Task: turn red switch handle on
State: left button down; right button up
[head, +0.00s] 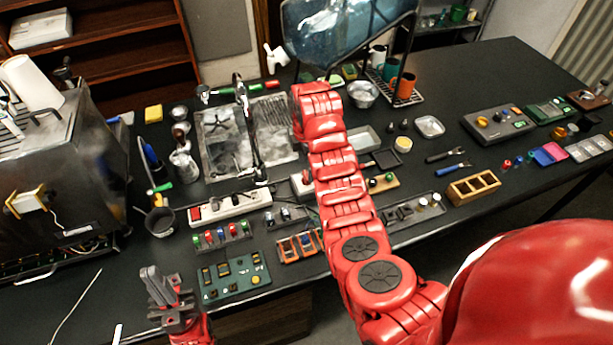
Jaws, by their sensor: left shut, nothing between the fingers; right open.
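A white power strip (232,206) lies across the middle of the table, with a red switch (196,213) at its left end. Just in front is a small block of coloured toggles (222,236), some with red handles. I cannot tell which is the red switch handle or whether any is on. My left gripper (152,272) is shut and empty, fingers up, near the front edge, left of the green control panel (235,277). My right arm reaches over the table to the back. Its gripper is hidden behind the arm.
A steel brewer (60,180) fills the left. A sink (226,140) with a tall tap is behind the strip. A large blue water jug (350,35) stands at the back. An orange-trimmed block (298,246) sits right of the toggles. Other small boxes and tools crowd the right side.

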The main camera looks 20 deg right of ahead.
aim_at(307, 173)
jog(key=shift+f, duration=1.95)
jog(key=c, duration=1.4)
